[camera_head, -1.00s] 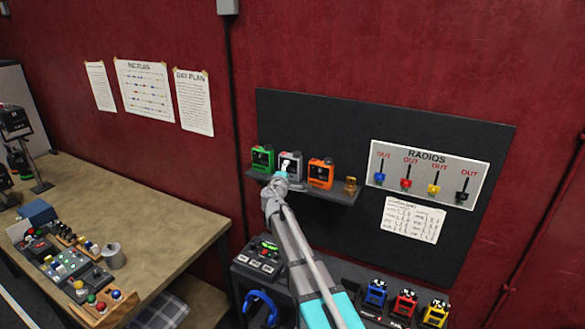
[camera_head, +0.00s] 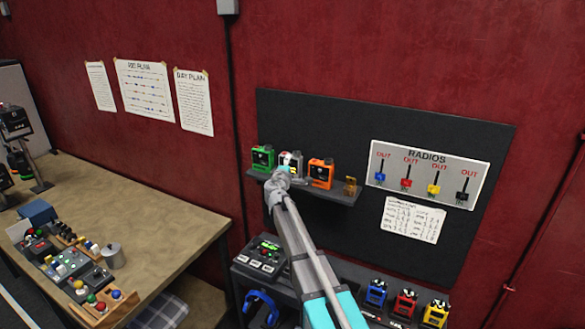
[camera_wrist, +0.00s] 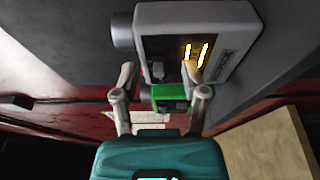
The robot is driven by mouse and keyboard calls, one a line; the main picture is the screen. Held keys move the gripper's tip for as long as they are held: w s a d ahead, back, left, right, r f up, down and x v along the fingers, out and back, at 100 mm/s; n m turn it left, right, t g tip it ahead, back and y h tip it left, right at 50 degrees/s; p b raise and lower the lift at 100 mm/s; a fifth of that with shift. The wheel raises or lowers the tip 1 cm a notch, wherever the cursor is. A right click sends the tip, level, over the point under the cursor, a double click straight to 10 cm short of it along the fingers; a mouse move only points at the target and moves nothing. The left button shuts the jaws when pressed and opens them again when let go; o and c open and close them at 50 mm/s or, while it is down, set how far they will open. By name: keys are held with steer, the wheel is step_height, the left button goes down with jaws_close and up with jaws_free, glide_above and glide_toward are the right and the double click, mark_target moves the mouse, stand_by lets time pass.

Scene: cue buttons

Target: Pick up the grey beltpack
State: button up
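The grey beltpack (camera_head: 291,158) stands on the wall shelf (camera_head: 338,196) between the green beltpack (camera_head: 262,157) and the orange beltpack (camera_head: 320,173). In the head view my gripper (camera_head: 284,173) is right in front of it and covers its lower part. In the wrist view the grey beltpack (camera_wrist: 222,42) fills the upper middle, with a lit yellow display. My gripper (camera_wrist: 158,72) is open there, its fingers apart. The right fingertip overlaps the beltpack's face; I cannot tell whether it touches. The green beltpack (camera_wrist: 172,98) shows between the fingers, farther off.
A small amber object (camera_head: 350,186) sits at the shelf's right end. The radios board (camera_head: 428,175) hangs to the right. Below stand blue, red and yellow beltpacks (camera_head: 405,304) and a black button box (camera_head: 262,256). A desk (camera_head: 150,205) is at left.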

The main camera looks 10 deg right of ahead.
jaws_close()
steer(key=shift+r, duration=0.1)
stand_by(0.4)
step_height(320, 180, up, 10)
steer(key=p, duration=1)
stand_by(0.6)
